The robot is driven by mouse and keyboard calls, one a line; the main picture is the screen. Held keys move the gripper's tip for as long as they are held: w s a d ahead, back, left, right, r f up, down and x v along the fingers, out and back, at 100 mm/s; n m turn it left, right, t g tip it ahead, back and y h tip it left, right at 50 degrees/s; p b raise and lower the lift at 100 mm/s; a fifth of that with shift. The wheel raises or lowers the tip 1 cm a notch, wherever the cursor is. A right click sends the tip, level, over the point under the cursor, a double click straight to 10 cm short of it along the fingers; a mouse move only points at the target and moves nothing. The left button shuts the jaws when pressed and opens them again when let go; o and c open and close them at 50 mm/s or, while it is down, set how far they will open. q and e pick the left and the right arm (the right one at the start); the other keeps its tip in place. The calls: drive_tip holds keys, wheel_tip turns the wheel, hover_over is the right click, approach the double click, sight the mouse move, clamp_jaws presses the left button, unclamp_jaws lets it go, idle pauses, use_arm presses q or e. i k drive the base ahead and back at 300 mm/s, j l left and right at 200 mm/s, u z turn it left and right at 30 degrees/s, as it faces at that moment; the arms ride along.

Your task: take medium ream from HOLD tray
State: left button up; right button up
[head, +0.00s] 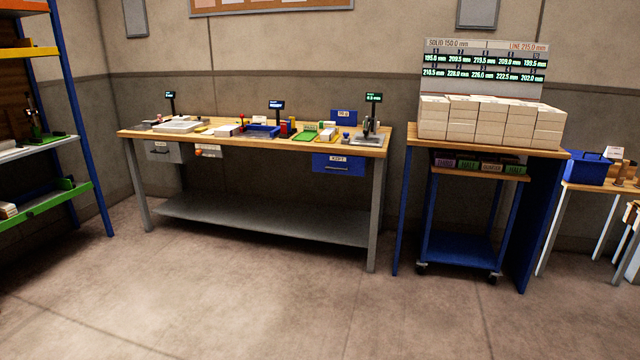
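Neither of my grippers is in view. The HOLD tray cannot be told for certain. Small white blocks, perhaps reams, lie on the bench, one left of the blue tray (228,130) and one right of the green piece (327,134). Their sizes and any labels are too small to read. Many pale reams (490,120) are stacked on the right table under a board of green numbers.
A blue cart (460,247) with labelled boxes on top stands under the right table (415,142). Shelving (85,190) stands at the left. A blue bin (586,169) sits on a small table at the far right. The floor (230,290) in front is clear.

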sight(328, 133)
drive_tip(key=i+u, duration=0.15)
drive_tip(key=i, duration=3.35)
